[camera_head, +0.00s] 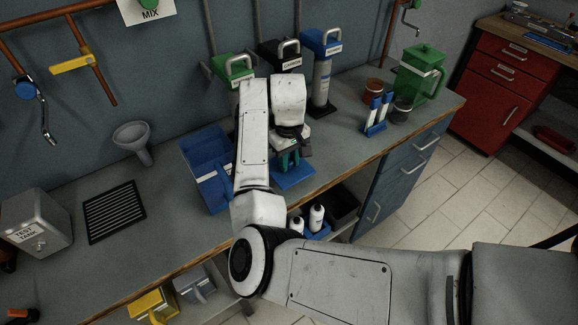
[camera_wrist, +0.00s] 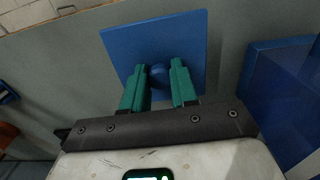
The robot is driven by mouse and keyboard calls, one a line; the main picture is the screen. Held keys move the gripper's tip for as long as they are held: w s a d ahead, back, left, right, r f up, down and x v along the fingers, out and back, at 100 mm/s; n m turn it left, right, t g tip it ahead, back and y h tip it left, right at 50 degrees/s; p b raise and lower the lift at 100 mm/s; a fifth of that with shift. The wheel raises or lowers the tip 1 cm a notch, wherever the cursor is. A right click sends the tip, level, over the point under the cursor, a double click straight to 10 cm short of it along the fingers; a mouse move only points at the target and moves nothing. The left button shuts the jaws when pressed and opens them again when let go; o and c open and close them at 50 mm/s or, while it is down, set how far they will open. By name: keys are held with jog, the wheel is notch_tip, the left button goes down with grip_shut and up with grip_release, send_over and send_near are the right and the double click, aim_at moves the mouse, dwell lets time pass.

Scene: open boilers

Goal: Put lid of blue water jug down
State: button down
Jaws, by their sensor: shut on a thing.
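The blue lid (camera_wrist: 185,38) is a flat square plate with a round knob (camera_wrist: 159,75) in its middle. My gripper (camera_wrist: 158,78) has its green fingers on both sides of the knob and is shut on it. In the head view the lid (camera_head: 293,178) shows under my gripper (camera_head: 289,158), over the counter near its front edge. I cannot tell whether the lid touches the counter. The blue water jug (camera_head: 203,150) stands open-topped just left of the lid, partly hidden by my arm. Its side shows at the right of the wrist view (camera_wrist: 270,85).
Green, black and blue dispensers (camera_head: 321,75) stand behind. A blue-and-white rack (camera_head: 377,113), small pots (camera_head: 401,109) and a green jug (camera_head: 420,72) are to the right. A black grate (camera_head: 114,212) and a funnel (camera_head: 133,139) are to the left. Counter space right of the lid is clear.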

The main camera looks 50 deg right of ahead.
aim_at(289, 168)
jog(key=shift+w+d+f, duration=0.1)
jog(key=shift+d+f, duration=0.05)
jog(key=shift+f, duration=0.1)
jog(key=shift+w+d+f+p, duration=0.1)
jog(key=shift+f+p, duration=0.4)
jog(key=shift+f, duration=1.2)
jog(key=shift+f, duration=0.15)
jog(key=c, duration=0.9)
grip_release()
